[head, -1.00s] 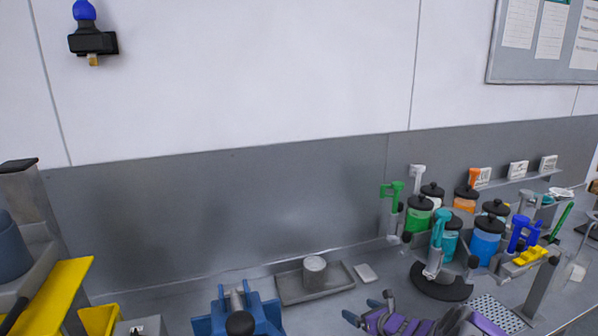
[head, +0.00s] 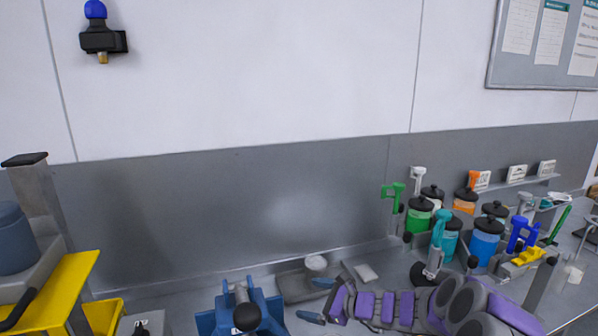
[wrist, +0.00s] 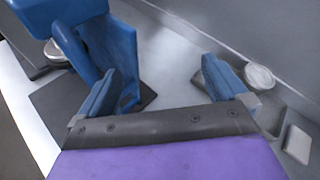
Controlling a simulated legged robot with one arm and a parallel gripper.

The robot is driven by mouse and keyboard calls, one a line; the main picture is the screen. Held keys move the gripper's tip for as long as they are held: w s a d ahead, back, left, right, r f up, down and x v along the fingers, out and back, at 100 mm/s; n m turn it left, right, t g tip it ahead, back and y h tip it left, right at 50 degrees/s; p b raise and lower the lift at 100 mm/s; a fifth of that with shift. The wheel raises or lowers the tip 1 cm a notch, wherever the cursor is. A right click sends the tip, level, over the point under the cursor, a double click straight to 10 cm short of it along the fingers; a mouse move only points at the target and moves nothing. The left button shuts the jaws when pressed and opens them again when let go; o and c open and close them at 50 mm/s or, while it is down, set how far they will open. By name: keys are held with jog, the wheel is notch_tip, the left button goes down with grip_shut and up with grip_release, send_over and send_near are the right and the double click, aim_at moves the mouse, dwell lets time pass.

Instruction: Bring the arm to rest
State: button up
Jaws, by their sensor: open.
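My gripper (head: 312,300) hangs over the grey bench in the head view, at the left end of my purple and grey arm (head: 385,306). Its two blue fingers point left and stand apart. In the wrist view my gripper (wrist: 160,68) is open, with nothing between the fingers but bare bench beyond. A blue fixture (head: 262,312) with a dark round knob stands left of the gripper, with a visible gap. It also fills the upper left of the wrist view (wrist: 120,60).
A grey tray (head: 290,287) with a light round cup (head: 316,262) lies just behind the gripper. A small pale plate (head: 366,272) lies beside it. Lidded jars (head: 486,243) and coloured clamps crowd the right. A yellow-topped stand (head: 62,290) is at the left.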

jog(key=s+a+r+n+g, duration=0.4)
jog(key=s+a+r+n, duration=0.25)
jog(key=s, duration=0.45)
jog(key=s+a+r+n+g+h, duration=0.15)
jog(key=s+n+g, duration=0.4)
jog(key=s, duration=0.85)
jog(key=s+d+f+n+h+b, duration=0.1)
jog(key=s+d+n+h, duration=0.3)
jog(key=s+d, duration=0.5)
jog(key=s+d+f+n+h+b, duration=0.1)
jog(key=s+d+f+n+h, duration=0.1)
jog(key=s+d+n+h, duration=0.3)
jog(key=s+d+h, duration=0.1)
jog(key=s+d, duration=0.3)
jog(key=s, duration=0.5)
jog(key=shift+s+h, duration=0.15)
jog(key=shift+h, duration=0.2)
